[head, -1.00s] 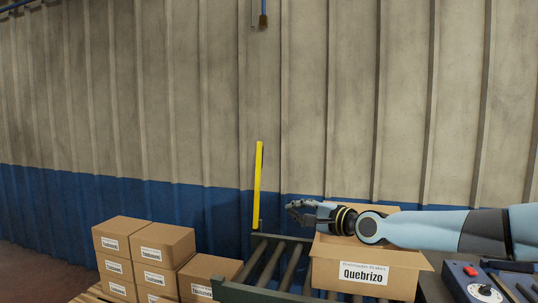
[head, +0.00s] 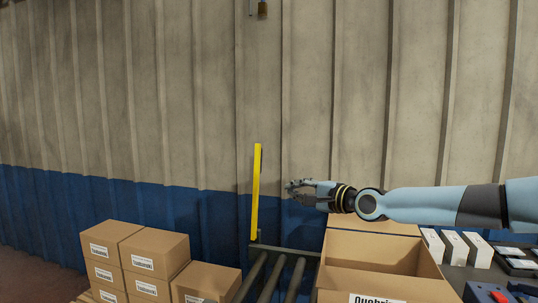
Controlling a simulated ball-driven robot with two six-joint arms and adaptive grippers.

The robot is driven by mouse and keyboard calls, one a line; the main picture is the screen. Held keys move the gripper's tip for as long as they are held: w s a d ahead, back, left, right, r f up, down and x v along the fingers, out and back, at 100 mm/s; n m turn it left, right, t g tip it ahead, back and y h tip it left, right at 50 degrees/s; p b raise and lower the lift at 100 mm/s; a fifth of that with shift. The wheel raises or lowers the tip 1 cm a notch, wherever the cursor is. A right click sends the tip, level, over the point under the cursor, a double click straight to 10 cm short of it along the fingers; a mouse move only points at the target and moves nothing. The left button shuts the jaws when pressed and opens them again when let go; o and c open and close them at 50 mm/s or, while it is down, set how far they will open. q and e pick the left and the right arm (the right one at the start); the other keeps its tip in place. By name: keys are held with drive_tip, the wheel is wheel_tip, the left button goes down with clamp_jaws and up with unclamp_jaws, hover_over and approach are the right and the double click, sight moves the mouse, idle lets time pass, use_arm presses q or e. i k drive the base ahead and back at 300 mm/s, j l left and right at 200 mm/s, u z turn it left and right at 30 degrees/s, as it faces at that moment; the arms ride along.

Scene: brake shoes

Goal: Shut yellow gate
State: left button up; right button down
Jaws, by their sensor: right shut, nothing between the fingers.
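The yellow gate (head: 256,192) is a narrow upright bar at the far end of the roller conveyor (head: 275,270), in the middle of the head view. It stands almost vertical in front of the blue lower wall. My right gripper (head: 289,188) is to the right of the bar, near its mid-height, with a small gap between them in the picture. It is shut and empty, and its arm comes in from the right. My left gripper is not in view.
An open cardboard box (head: 385,252) stands on the right, below my right arm. Stacked closed boxes (head: 143,262) stand at the left. White cartons (head: 455,246) and a blue control box (head: 487,293) are at the far right. A corrugated wall (head: 200,90) closes off the back.

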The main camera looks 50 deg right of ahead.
sight(258, 163)
drive_tip(key=i+l, duration=0.25)
drive_tip(key=l, duration=0.2)
drive_tip(key=i+l, duration=0.25)
drive_tip(key=l, duration=0.15)
drive_tip(key=i+l, duration=0.3)
drive_tip(key=l, duration=0.15)
drive_tip(key=i+l, duration=0.25)
drive_tip(key=l, duration=0.15)
